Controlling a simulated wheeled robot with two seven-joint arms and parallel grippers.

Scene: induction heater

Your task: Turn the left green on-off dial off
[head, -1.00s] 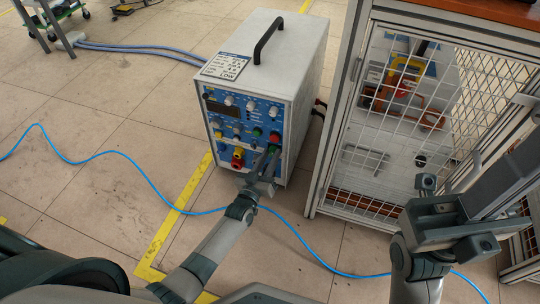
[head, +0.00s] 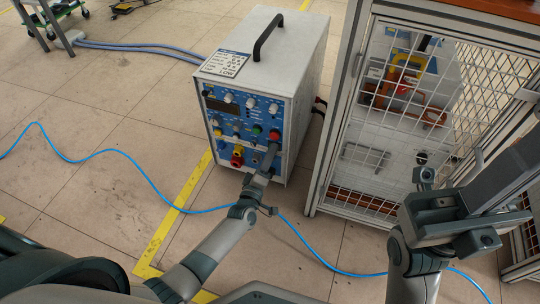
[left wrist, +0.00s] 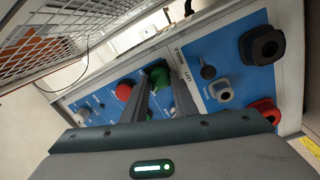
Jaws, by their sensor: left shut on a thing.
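The induction heater's blue panel (head: 226,120) faces me in the head view, with several knobs. A green dial (head: 256,130) and a red button (head: 274,135) sit on its right side. My left gripper (head: 271,150) is at the panel just below the red button and covers what lies behind it. In the left wrist view, a green dial (left wrist: 159,76) sits between the tips of the left gripper (left wrist: 162,82), which is shut on it. The red button (left wrist: 124,92) is just left of the fingers. My right gripper (head: 456,211) is open and empty, away from the panel.
A mesh cage (head: 375,150) stands right of the heater (head: 266,68). A blue cable (head: 150,185) runs across the floor under my left arm. A yellow-red switch (head: 238,155) sits low on the panel. Black and red sockets are near the fingers in the wrist view.

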